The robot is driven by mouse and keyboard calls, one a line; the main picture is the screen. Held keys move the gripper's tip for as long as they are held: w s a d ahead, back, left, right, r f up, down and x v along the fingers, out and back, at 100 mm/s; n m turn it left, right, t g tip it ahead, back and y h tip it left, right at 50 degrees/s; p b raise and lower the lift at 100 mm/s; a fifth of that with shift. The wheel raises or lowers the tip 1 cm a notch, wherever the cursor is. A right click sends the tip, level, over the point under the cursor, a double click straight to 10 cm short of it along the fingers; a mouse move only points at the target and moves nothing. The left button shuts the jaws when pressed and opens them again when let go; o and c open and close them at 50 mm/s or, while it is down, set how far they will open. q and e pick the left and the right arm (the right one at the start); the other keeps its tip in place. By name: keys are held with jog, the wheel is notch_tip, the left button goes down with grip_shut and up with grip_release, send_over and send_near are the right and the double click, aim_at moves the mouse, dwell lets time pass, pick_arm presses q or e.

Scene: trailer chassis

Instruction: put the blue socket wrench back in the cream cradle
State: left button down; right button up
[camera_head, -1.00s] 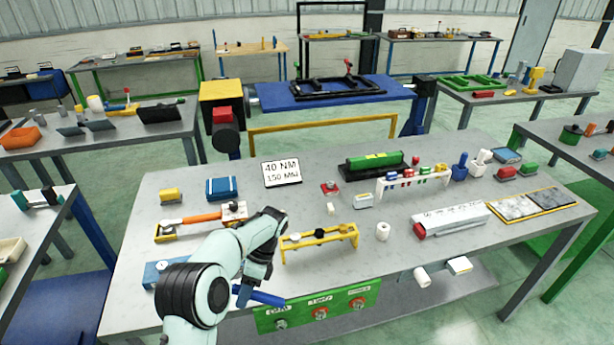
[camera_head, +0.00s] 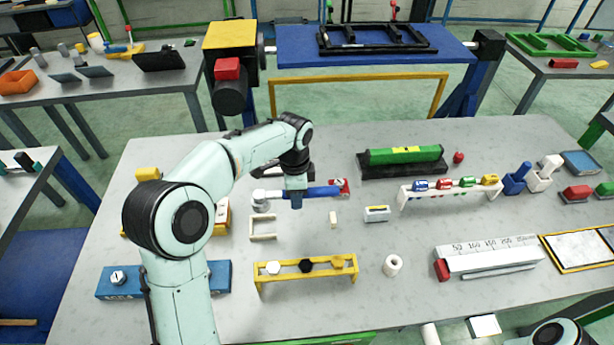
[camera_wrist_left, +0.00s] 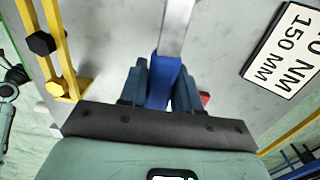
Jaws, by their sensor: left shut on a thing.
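My left gripper (camera_head: 295,196) is shut on the blue socket wrench (camera_head: 325,192), holding it over the table's left middle. The wrench lies crosswise, with its grey head end to the left and blue handle to the right. In the left wrist view, the blue handle (camera_wrist_left: 161,88) sits between the two fingers (camera_wrist_left: 162,85), and the steel shaft extends away from them. The cream cradle (camera_head: 263,238), a small open frame, stands on the table just in front of the wrench's head end, apart from it. My right gripper is out of view.
A yellow rack (camera_head: 285,269) with hex pieces stands in front of the cradle. A blue block (camera_head: 220,276) is left of the rack. A green cylinder (camera_head: 405,155) in a black stand is behind right.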

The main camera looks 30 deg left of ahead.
pick_arm(q)
jog(key=shift+s+r, duration=0.1)
jog(key=shift+s, duration=0.25)
jog(key=shift+w+r, duration=0.1)
jog(key=shift+r, duration=0.05)
jog(key=shift+w+f+b, duration=0.1)
jog(key=shift+f+b, duration=1.7)
jog(key=shift+f, duration=3.45)
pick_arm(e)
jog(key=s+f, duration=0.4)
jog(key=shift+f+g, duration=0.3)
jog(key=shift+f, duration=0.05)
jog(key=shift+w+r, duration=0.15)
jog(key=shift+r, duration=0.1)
